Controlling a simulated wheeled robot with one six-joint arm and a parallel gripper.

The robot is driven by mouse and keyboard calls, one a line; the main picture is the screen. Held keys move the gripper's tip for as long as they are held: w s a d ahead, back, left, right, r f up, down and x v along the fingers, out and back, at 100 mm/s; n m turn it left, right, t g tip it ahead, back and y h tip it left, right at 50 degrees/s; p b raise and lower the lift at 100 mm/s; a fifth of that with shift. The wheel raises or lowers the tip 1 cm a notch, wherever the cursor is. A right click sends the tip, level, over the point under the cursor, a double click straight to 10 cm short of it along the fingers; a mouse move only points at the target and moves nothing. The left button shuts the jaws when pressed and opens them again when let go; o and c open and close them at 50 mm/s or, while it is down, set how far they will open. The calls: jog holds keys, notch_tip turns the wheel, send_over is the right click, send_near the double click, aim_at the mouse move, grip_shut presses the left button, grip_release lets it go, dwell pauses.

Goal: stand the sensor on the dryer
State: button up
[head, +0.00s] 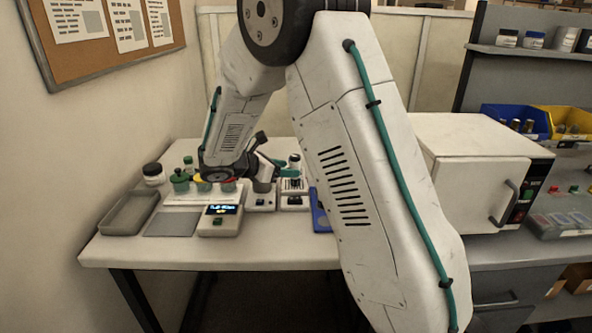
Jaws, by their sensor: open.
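My gripper (266,152) is small in the head view, low over the back of the left table, at the end of my bent arm. Its dark jaws are open, and I see nothing held between them. I cannot tell which small item is the sensor. A small dark-and-white upright piece (294,161) stands right of the gripper. A white box with a door handle and switches (470,165) at right may be the dryer; I cannot tell.
A grey tray (128,212), a flat grey pad (170,223) and a display unit (220,221) lie along the table front. Two small white units (262,197) (294,198) and a blue item (320,212) stand right of it. My arm hides the table's right part.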

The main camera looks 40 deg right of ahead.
jog(key=v, duration=0.6)
jog(key=s+r+m+g+y, duration=0.1)
jog(key=s+r+m+y, duration=0.25)
jog(key=s, duration=0.55)
jog(key=s+r+m+g+y, duration=0.1)
jog(key=s+r+m+y, duration=0.1)
jog(key=s+r+m, duration=0.45)
jog(key=s+a+f+m+t+y, duration=0.1)
jog(key=s+a+m+y, duration=0.3)
jog(key=s, duration=0.5)
jog(key=s+a+f+m+t+y, duration=0.1)
jog(key=s+a+m+y, duration=0.3)
jog(key=s, duration=0.6)
jog(key=shift+a+t, duration=0.35)
jog(key=shift+t, duration=0.35)
jog(key=shift+f, duration=0.1)
